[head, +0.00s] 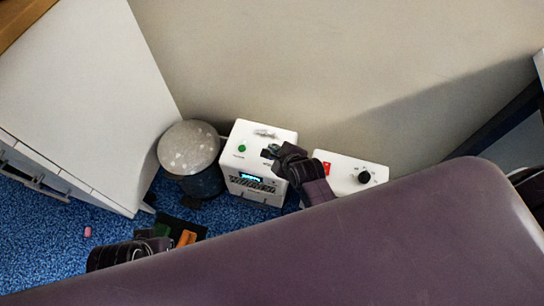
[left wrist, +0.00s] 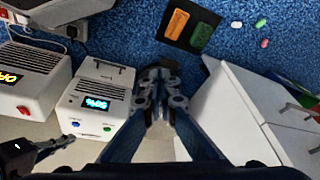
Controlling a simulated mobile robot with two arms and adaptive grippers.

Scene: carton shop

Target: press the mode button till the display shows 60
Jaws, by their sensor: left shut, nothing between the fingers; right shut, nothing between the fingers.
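A white box (head: 232,163) with a lit cyan display (head: 251,177) and a grille stands against the wall in the head view. A green button (head: 241,148) is on its top. My right gripper (head: 272,151) is shut over the top's right part, by a partly readable label; I cannot tell whether it touches a button. In the left wrist view the same box shows its display (left wrist: 96,103), a blue button (left wrist: 75,124) and a green one. The right gripper's tip is close to the blue button. The digits are too blurred to read surely. My left gripper (left wrist: 157,76) is shut and empty.
A second white box (head: 342,171) with a red switch and black knob stands right of it. A round bin (head: 189,147) and white cabinet (head: 85,90) stand left. A black mat with orange (left wrist: 177,22) and green pieces lies on blue carpet.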

